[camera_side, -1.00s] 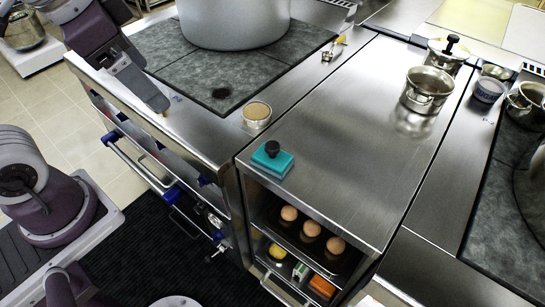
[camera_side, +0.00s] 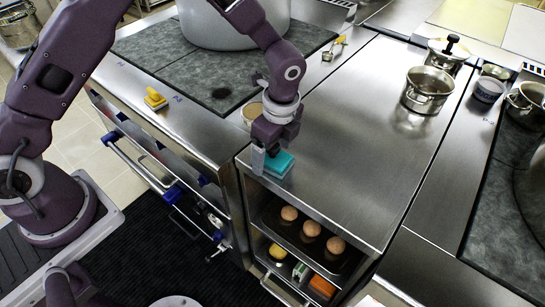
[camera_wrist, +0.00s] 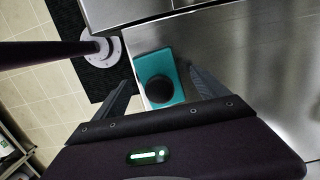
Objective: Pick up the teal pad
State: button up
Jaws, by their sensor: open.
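The teal pad (camera_side: 279,164) lies on the steel counter near its front left corner. In the wrist view the pad (camera_wrist: 173,65) shows whole, with a round black knob (camera_wrist: 160,89) on top. My gripper (camera_side: 265,160) is over the pad, pointing down, with its fingers apart. In the wrist view my gripper (camera_wrist: 162,88) has one finger left of the pad and one right of it, with the knob between them. In the side view the gripper hides the knob and part of the pad. I cannot tell whether the fingers touch it.
A yellow pad (camera_side: 155,99) sits on the left counter edge. A small round container (camera_side: 251,113) stands just behind my gripper. A large pot (camera_side: 232,25) is on the stove behind. A small steel pot (camera_side: 427,90) stands at the back right. The middle of the steel counter is clear.

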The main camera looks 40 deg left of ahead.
jog(key=shift+f, duration=0.25)
jog(key=c, duration=1.5)
notch_tip(320, 180, up, 10)
jog(key=shift+a+r, duration=0.1)
jog(key=shift+c, duration=0.2)
